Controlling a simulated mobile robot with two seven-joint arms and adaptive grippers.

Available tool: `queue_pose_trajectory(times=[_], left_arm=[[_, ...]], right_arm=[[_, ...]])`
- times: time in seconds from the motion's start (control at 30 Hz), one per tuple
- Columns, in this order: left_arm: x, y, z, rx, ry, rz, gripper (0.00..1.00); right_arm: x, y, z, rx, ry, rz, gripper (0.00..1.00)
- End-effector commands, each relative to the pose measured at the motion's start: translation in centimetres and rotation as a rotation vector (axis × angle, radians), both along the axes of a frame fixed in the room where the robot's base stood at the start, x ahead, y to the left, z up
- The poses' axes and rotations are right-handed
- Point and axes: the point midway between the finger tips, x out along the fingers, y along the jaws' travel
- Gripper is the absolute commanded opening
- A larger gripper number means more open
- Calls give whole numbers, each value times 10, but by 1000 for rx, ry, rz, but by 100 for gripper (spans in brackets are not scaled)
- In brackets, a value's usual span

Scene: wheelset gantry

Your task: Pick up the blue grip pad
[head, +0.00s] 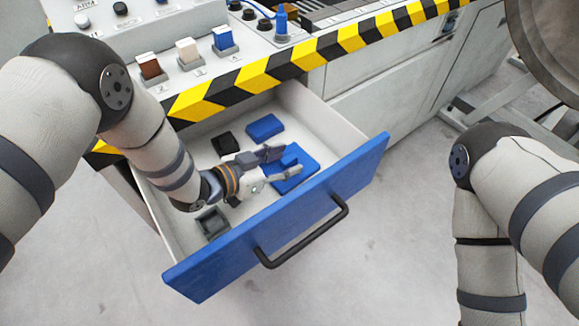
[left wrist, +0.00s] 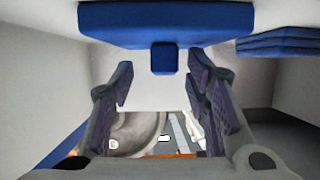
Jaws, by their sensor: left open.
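The blue grip pad (head: 301,172), a flat blue plate with a small raised block on it, lies in the open drawer near its blue front. My left gripper (head: 277,165) is inside the drawer with its fingers spread at the pad's left side, partly covering it. In the left wrist view the pad (left wrist: 120,25) is across the top, and its small block (left wrist: 165,58) lies in line with the gap between the open fingers (left wrist: 163,85). Nothing is held, and I cannot tell if the fingers touch the pad. My right gripper is out of view.
The drawer (head: 350,140) also holds another blue block (head: 265,127), a black block (head: 224,143) and a dark grey open box (head: 212,222). Its walls and its front with a black handle (head: 302,236) surround my gripper. A striped console edge (head: 285,68) overhangs the back.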

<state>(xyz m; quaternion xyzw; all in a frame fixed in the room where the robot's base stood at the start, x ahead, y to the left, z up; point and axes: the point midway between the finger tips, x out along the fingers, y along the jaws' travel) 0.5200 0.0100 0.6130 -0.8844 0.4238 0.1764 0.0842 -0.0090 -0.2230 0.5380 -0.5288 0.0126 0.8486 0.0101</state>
Motion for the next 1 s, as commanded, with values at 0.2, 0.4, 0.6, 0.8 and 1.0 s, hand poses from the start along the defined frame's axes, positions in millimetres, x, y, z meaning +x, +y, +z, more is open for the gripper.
queue_pose_trajectory(times=[0.2,0.4,0.6,0.8,1.0], left_arm=[[0,0,1,0,-2,1,21],[0,1,1,0,-2,1,0],[0,1,3,-1,-2,1,0],[2,1,47,0,-11,1,0],[2,1,92,-1,-8,1,0]], right_arm=[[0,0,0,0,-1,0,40],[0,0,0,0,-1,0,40],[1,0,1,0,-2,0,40],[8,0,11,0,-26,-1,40],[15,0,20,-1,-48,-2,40]])
